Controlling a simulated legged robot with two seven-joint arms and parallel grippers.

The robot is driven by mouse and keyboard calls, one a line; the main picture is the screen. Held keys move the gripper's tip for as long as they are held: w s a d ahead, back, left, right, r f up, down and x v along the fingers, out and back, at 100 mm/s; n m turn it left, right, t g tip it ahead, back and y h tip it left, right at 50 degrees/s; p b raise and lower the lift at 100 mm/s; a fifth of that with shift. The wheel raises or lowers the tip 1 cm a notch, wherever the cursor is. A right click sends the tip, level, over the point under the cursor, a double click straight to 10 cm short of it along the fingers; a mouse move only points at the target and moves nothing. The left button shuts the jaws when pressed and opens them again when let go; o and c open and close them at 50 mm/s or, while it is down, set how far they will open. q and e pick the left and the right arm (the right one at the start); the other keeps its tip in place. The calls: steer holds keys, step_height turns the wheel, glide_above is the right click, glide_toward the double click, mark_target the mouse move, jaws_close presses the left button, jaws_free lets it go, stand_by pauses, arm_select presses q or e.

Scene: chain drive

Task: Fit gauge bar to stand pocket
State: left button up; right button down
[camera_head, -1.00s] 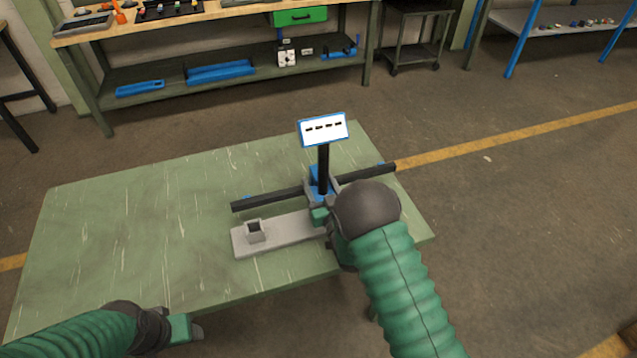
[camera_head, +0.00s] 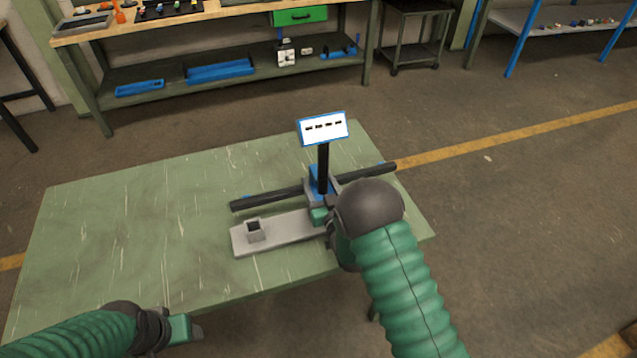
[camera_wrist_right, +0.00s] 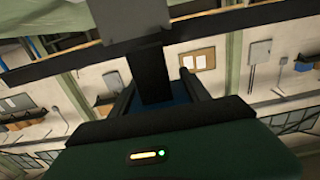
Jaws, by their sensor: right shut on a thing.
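The long dark gauge bar (camera_head: 265,198) lies crosswise above the right part of the green table. My right gripper (camera_head: 318,205) is at its middle, partly hidden by my wrist. In the right wrist view the jaws (camera_wrist_right: 155,95) are shut on a dark stem (camera_wrist_right: 153,70), and the long bar (camera_wrist_right: 225,25) crosses beyond. The grey stand (camera_head: 285,232) lies on the table in front of the bar. Its square, raised pocket (camera_head: 255,230) is empty and left of my gripper. My left gripper (camera_head: 188,328) is at the table's front edge; its jaw opening is unclear.
A white sign with a blue frame (camera_head: 323,128) stands on a dark post behind my right gripper. A blue piece (camera_head: 318,180) shows at the bar's middle. The left part of the table (camera_head: 120,240) is clear. A workbench (camera_head: 230,80) stands behind.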

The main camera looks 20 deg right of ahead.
steer(key=shift+r, duration=0.15)
stand_by(0.7)
steer(key=shift+f+b, duration=1.9)
steer(key=shift+f, duration=0.05)
steer(key=shift+r, duration=0.15)
steer(key=shift+r+p, duration=1.2)
steer(key=shift+r, duration=0.5)
steer(key=shift+b, duration=0.45)
stand_by(1.0)
steer(key=shift+f+b, duration=1.7)
steer(key=shift+f, duration=0.15)
